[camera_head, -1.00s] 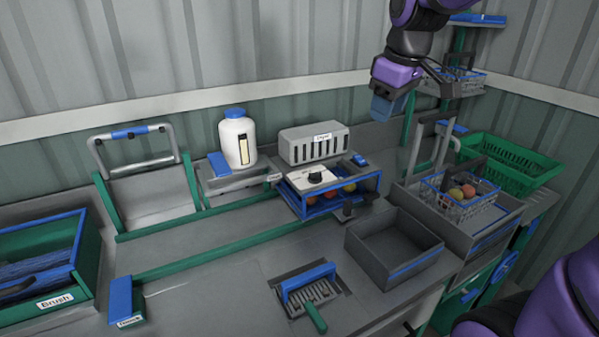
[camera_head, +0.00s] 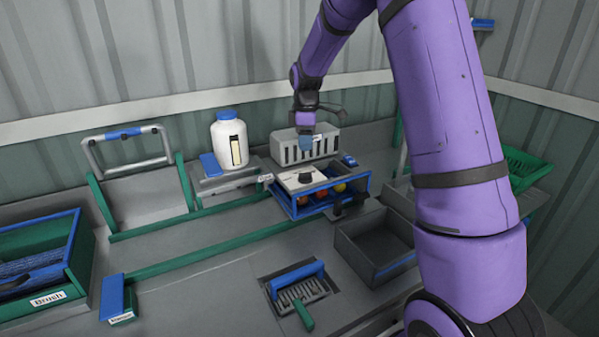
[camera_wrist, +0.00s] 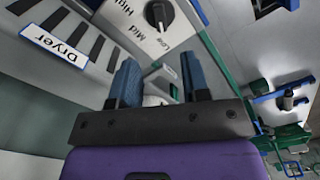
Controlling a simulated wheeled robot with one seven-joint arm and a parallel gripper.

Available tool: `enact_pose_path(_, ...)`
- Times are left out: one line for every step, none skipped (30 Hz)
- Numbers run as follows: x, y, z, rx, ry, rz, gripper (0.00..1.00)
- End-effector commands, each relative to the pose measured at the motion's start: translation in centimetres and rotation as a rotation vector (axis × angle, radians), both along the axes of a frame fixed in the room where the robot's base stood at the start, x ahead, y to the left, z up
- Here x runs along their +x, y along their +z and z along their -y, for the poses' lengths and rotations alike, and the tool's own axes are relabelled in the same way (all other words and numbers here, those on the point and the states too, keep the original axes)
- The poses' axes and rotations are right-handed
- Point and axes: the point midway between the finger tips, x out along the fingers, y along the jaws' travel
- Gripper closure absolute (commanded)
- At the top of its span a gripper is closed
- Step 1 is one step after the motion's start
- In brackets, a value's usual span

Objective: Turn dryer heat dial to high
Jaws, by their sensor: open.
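The dryer (camera_head: 297,148) is a grey slotted box at the back of the bench; its "Dryer" label shows in the wrist view (camera_wrist: 62,46). The black heat dial (camera_head: 305,177) sits on a white panel (camera_head: 290,182) in front of it.
A white bottle with blue cap (camera_head: 230,145) stands left of the dryer. An empty grey bin (camera_head: 375,243) is at right front. My arm covers the right side.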

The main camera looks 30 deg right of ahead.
Motion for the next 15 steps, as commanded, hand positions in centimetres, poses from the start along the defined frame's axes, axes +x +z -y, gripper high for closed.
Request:
enact_pose_path(0.0,-0.4,0.0,0.000,0.000,-0.002,0.57)
enact_pose_path(0.0,-0.7,0.0,0.000,0.000,-0.002,0.57)
enact_pose_path(0.0,-1.1,0.0,0.001,-0.001,-0.002,0.57)
enact_pose_path(0.0,-1.5,0.0,0.000,-0.001,-0.002,0.57)
enact_pose_path(-0.1,-2.0,0.0,0.001,-0.001,-0.003,0.57)
enact_pose_path(-0.1,-2.7,0.0,0.001,-0.002,-0.003,0.57)
enact_pose_path(-0.1,-3.2,0.0,0.001,-0.002,-0.003,0.57)
enact_pose_path(-0.1,-3.8,0.0,0.000,-0.002,-0.004,0.57)
enact_pose_path(-0.1,-4.5,0.0,0.000,-0.002,-0.004,0.57)
enact_pose_path(-0.1,-5.1,0.0,0.000,-0.002,-0.004,0.57)
enact_pose_path(-0.1,-5.6,0.0,0.000,-0.001,-0.004,0.57)
enact_pose_path(-0.1,-6.3,0.0,-0.001,-0.001,-0.003,0.57)
enact_pose_path(-0.1,-6.8,0.0,0.000,-0.001,-0.004,0.57)
enact_pose_path(-0.1,-7.3,0.0,0.000,-0.001,-0.002,0.57)
enact_pose_path(-0.1,-7.8,0.0,0.000,-0.001,-0.002,0.57)
